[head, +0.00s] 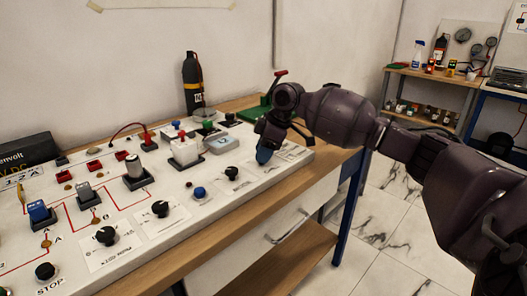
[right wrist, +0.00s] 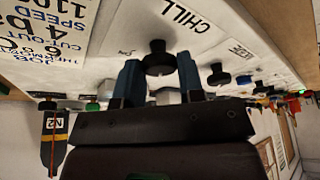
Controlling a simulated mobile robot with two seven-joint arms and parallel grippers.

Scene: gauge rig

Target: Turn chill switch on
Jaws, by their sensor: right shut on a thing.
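The chill switch is a black knob (right wrist: 158,58) beside the label CHILL (right wrist: 185,17) on the white panel, in the right wrist view. My right gripper (right wrist: 160,75) has its two blue fingertips on either side of this knob and is shut on it. In the head view the right gripper (head: 265,153) reaches down to the right end of the panel (head: 215,218) and hides the knob. The knob's exact turn is too small to tell. My left gripper is not in view.
Another black knob (head: 232,173) and a blue knob (head: 199,192) stand left of the gripper. A white block-shaped control (head: 185,150) stands behind them. A black cylinder (head: 192,85) stands at the wall. The floor right of the bench (head: 345,165) is clear.

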